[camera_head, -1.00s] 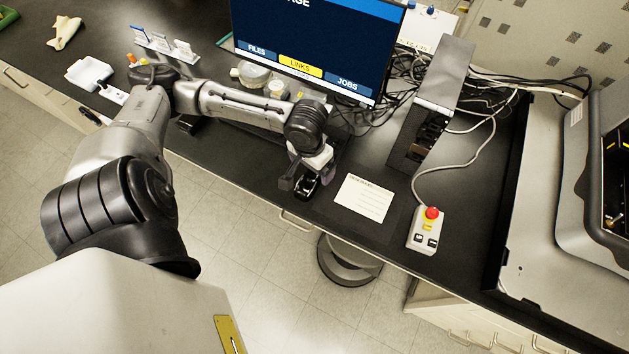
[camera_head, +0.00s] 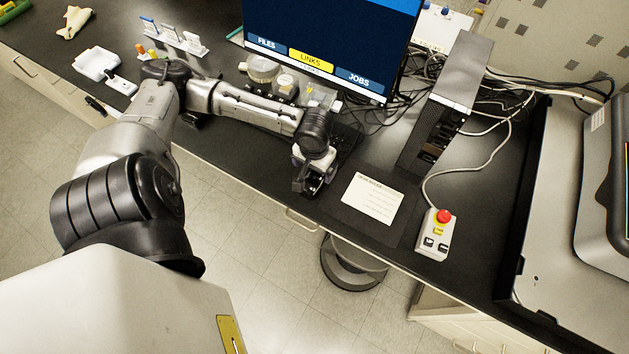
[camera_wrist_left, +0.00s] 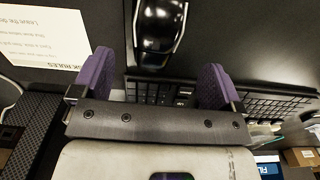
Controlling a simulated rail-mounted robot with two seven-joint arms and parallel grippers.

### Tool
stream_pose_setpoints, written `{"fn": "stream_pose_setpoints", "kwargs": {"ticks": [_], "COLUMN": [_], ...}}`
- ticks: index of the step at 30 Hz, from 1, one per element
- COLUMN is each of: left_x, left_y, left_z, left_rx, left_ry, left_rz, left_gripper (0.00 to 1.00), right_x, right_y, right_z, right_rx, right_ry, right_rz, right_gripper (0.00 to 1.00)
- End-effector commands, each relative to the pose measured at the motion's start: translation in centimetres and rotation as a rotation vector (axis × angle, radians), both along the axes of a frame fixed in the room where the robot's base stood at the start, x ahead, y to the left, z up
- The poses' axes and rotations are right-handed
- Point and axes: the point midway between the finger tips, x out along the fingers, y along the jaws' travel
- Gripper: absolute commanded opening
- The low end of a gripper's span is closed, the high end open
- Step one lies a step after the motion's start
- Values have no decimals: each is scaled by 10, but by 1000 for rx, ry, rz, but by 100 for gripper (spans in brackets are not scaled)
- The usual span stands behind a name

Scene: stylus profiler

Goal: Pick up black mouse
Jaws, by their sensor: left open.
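The black mouse (camera_wrist_left: 160,28) is glossy and lies on the dark bench top, at the top middle of the left wrist view. In the head view it is mostly hidden by my left gripper (camera_head: 312,185), which points down over the bench just left of the white paper sheet. In the left wrist view my left gripper (camera_wrist_left: 157,66) is open, its two purple finger pads spread wide and nothing held. The mouse is beyond the fingertips, in line with the gap between them. My right gripper is not in view.
A black keyboard (camera_wrist_left: 265,103) lies near the gripper. A printed paper (camera_head: 373,198) and a control box with a red button (camera_head: 436,236) lie to the right. A monitor (camera_head: 330,45) and dark tower (camera_head: 440,105) stand behind, with loose cables.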

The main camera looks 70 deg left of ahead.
Motion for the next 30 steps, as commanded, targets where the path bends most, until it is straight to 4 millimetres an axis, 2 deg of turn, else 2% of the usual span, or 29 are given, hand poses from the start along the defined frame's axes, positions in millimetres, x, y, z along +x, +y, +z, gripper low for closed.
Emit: {"fn": "stream_pose_setpoints", "kwargs": {"ticks": [5, 15, 22, 23, 30], "left_x": [0, 1, 1, 1, 1], "left_y": [-2, -6, -5, -5, -5], "left_z": [-9, -50, -52, -52, -52], "left_rx": [-2, 1, 1, 1, 1], "left_ry": [1, 1, 0, -1, 0], "left_rz": [0, 0, -2, -2, -2], "left_gripper": [92, 92, 92, 91, 68], "right_x": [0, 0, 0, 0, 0], "right_y": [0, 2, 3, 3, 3], "right_z": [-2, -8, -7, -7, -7], "right_rx": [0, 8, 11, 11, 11], "right_ry": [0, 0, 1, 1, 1], "right_rz": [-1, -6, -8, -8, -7], "right_gripper": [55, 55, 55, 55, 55]}}
